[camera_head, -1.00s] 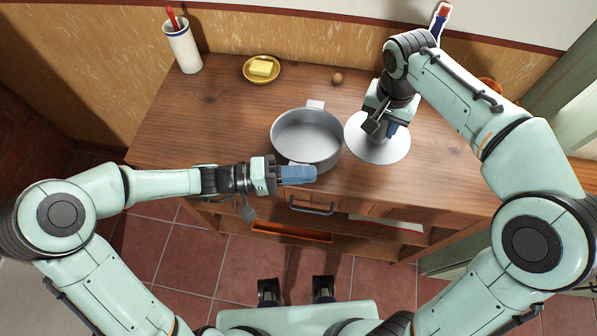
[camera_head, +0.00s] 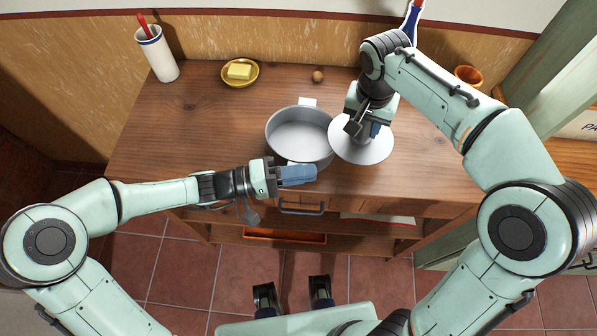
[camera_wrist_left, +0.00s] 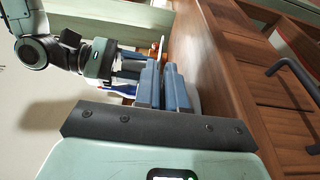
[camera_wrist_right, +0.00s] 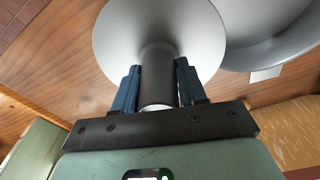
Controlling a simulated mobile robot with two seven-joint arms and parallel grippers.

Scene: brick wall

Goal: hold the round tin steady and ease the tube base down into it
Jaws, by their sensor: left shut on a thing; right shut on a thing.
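The round grey tin (camera_head: 300,135) stands open on the wooden table, its flat interior empty. My left gripper (camera_head: 312,173) is shut at the tin's near rim; its blue fingers are close together in the left wrist view (camera_wrist_left: 163,88), where the tin is mostly hidden. The tube base is a pale round disc (camera_head: 362,155) with a dark upright tube (camera_wrist_right: 157,65). My right gripper (camera_head: 374,128) is shut on the tube, with one finger on each side in the right wrist view. The disc is right of the tin, its left edge overlapping the tin's right rim in the head view.
A yellow dish with butter (camera_head: 240,85), a white holder (camera_head: 160,60) and a small brown round thing (camera_head: 318,76) are at the back. An orange bowl (camera_head: 467,76) is at the right back. A drawer handle (camera_head: 302,210) is below the front edge. The table's left side is clear.

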